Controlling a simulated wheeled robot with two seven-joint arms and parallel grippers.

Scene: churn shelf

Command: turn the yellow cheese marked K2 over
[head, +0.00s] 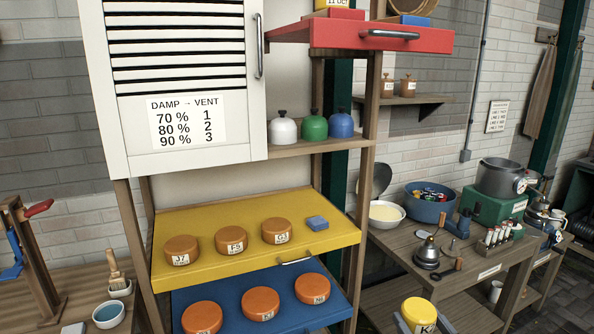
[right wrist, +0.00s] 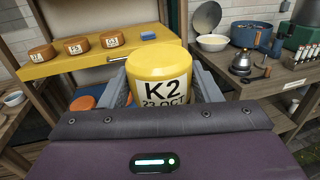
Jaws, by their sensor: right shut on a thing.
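The yellow cheese marked K2 (head: 420,310) is at the bottom of the head view, right of the shelves. In the right wrist view the cheese (right wrist: 160,68) shows a rounded yellow top and a white label reading K2 and a date, its letters upright. My right gripper (right wrist: 162,84) is shut on it, one grey finger on each side. In the head view the gripper (head: 424,326) is mostly cut off by the lower edge. The cheese appears held in the air; its underside is hidden. My left gripper is not in view.
The yellow shelf (head: 330,236) bears three orange cheeses and a blue block (head: 317,223). The blue shelf (head: 250,324) below bears more orange cheeses. A red drawer (head: 345,36) juts out above. A cluttered wooden table (head: 390,240) stands at right, holding a kettle (head: 426,254).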

